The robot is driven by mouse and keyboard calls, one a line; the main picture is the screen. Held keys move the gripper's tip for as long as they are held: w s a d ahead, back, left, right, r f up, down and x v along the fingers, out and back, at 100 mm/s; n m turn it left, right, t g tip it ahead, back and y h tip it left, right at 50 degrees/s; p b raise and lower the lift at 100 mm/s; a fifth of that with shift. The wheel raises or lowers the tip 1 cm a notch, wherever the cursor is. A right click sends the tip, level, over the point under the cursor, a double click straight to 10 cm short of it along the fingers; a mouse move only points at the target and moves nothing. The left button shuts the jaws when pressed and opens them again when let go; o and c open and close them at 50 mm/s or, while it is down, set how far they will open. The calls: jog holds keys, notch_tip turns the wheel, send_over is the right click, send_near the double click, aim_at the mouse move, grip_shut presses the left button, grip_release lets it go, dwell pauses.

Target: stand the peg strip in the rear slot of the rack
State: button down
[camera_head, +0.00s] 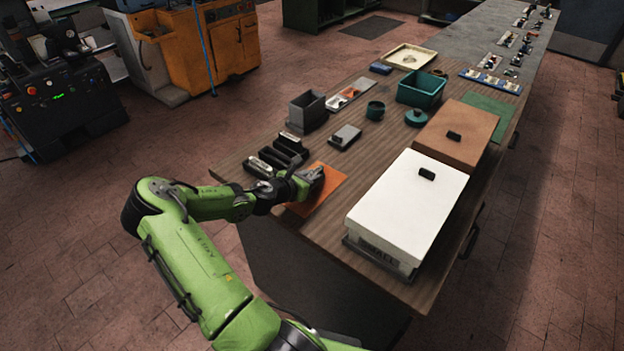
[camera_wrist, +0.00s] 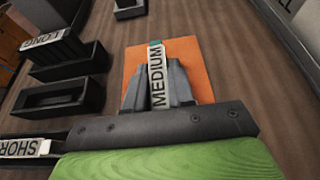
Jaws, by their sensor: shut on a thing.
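My gripper (camera_wrist: 158,75) is shut on a pale strip labelled MEDIUM (camera_wrist: 157,78), with a teal patch at its far end. It holds the strip over the orange mat (camera_wrist: 205,76), also seen in the head view (camera_head: 330,188). I cannot tell whether the strip touches the mat. In the head view my gripper (camera_head: 311,176) hides most of the strip. The dark slotted rack (camera_head: 282,154) is left of the gripper. In the wrist view, a LONG strip (camera_wrist: 44,39) is at the rack's far slot, a SHORT strip (camera_wrist: 24,148) at the near one. The middle slot (camera_wrist: 60,98) looks empty.
A grey open box (camera_head: 307,112) and a small grey block (camera_head: 345,136) stand behind the rack. A white lidded box (camera_head: 408,200) stands right of the mat, with a brown lidded box (camera_head: 470,130) behind it. Teal containers (camera_head: 421,90) stand farther back. Bare wood lies between mat and white box.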

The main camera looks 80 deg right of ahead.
aim_at(311, 175)
notch_tip(311, 175, up, 10)
jog(key=shift+r+p, duration=0.1)
jog(key=shift+p, duration=1)
jog(key=w+a+f+n+t, duration=0.1)
jog(key=w+a+t, duration=0.1)
jog(key=w, duration=0.2)
jog(key=w+a+f+n+t, duration=0.2)
jog(key=w, duration=0.3)
jog(key=w+a+f+n+t+h, duration=0.1)
jog(key=w+a+n+t, duration=0.1)
jog(key=w, duration=0.2)
jog(key=shift+w+f, duration=0.4)
jog(key=w+a+f+n+t+y, duration=0.1)
jog(key=w+a+f+n+t, duration=0.15)
jog(key=w+a, duration=0.35)
jog(key=w+a+f+n+t+y, duration=0.1)
jog(key=w+a+f+n+t, duration=0.1)
jog(key=w+a+n+t, duration=0.3)
jog(key=w+a+f+n+t+y, duration=0.1)
jog(key=w+a+n+y, duration=0.1)
jog(key=a, duration=0.9)
jog(key=w+a+n+t+y, duration=0.2)
jog(key=a+n+y, duration=0.2)
jog(key=a, duration=0.7)
jog(key=w+a+f+n+t+y, duration=0.1)
jog(key=a+n+y, duration=0.3)
jog(key=a, duration=0.8)
jog(key=shift+w+f+t+y, duration=0.35)
jog(key=shift+w+t+y, duration=0.35)
jog(key=shift+w, duration=0.15)
